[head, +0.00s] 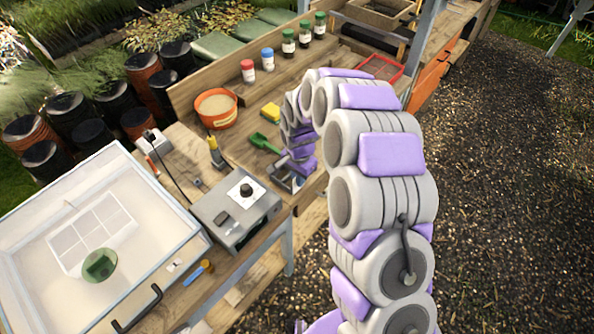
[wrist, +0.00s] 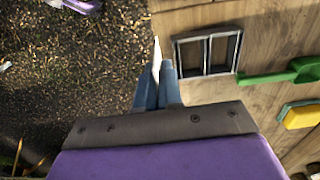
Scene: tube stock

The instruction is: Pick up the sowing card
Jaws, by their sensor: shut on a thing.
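In the wrist view, my gripper (wrist: 158,72) has its blue fingers closed on a thin white card (wrist: 156,52), seen nearly edge-on and standing out past the fingertips. I take it to be the sowing card; its faces cannot be read from here. It is at the edge of the wooden bench, beside a small metal-framed holder with two openings (wrist: 207,73). In the head view my arm hides the gripper and the card; only part of the holder (head: 284,180) shows.
A green scoop (head: 264,144) and a yellow sponge (head: 270,111) lie near the holder. A grey control box (head: 234,228), an orange tub (head: 216,107) and a large clear-lidded case (head: 95,235) stand on the bench. Gravel ground (head: 500,160) is open to the right.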

